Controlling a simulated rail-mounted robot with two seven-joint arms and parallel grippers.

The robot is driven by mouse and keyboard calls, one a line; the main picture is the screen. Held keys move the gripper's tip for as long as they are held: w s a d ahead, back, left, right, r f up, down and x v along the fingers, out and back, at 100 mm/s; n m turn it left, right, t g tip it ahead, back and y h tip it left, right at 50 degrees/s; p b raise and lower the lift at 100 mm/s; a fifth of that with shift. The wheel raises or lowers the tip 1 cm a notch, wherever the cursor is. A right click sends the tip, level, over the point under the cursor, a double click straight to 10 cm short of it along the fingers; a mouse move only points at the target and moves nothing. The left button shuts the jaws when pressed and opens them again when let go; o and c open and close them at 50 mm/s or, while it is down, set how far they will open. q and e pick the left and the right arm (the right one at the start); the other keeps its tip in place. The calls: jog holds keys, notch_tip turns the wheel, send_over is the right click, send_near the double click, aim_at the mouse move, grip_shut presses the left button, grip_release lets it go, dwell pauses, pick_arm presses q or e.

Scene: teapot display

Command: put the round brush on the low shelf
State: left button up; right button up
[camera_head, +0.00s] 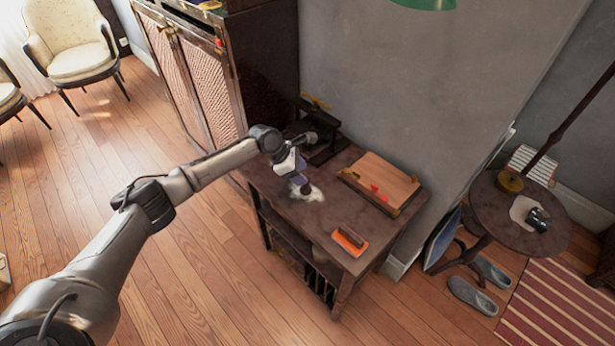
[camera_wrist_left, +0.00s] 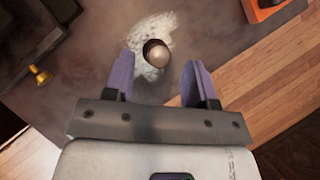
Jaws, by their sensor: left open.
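The round brush (camera_head: 306,189) appears to be the dark, round-topped piece standing on an irregular white patch on the dark side table. Its rounded, pale brown top (camera_wrist_left: 156,53) shows in the left wrist view, just beyond the fingertips and nearer the left finger. My left gripper (camera_head: 298,182) points down over it with purple fingers apart. In the left wrist view the open gripper (camera_wrist_left: 158,75) has nothing clamped between its fingers. The low shelf (camera_head: 287,236) is in the open front under the tabletop, shadowed and partly hidden. My right gripper is out of view.
A wooden board (camera_head: 381,181) with red pieces lies toward the wall. A dark stand (camera_head: 322,135) is at the back. A tall cabinet (camera_head: 205,80) stands behind my left arm.

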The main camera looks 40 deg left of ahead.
pick_arm(q)
jog(key=p+v, duration=0.1)
jog(key=v, duration=0.5)
jog(key=m+g, duration=0.2)
jog(key=m, duration=0.8)
send_over(305, 225)
jog(key=s+d, duration=0.2)
jog(key=s, duration=0.1)
notch_tip(305, 225, down, 10)
jog(key=s+d+f+m, duration=0.2)
jog(key=s+d+m, duration=0.3)
jog(key=s, duration=0.4)
jog(key=s+d+f+m+y, duration=0.1)
jog(key=s+d+m, duration=0.5)
jog(key=s+m, duration=0.2)
jog(key=shift+s+d+f+t+y, duration=0.3)
jog(key=shift+s+f+t, duration=0.1)
jog(key=shift+s, duration=0.15)
jog(key=shift+o, duration=0.5)
jog(key=s+a+r+m+y, duration=0.3)
jog(key=s+m, duration=0.2)
jog(key=s, duration=0.5)
jog(key=shift+a+r, duration=0.15)
jog(key=shift+r, duration=0.15)
jog(key=shift+w, duration=0.15)
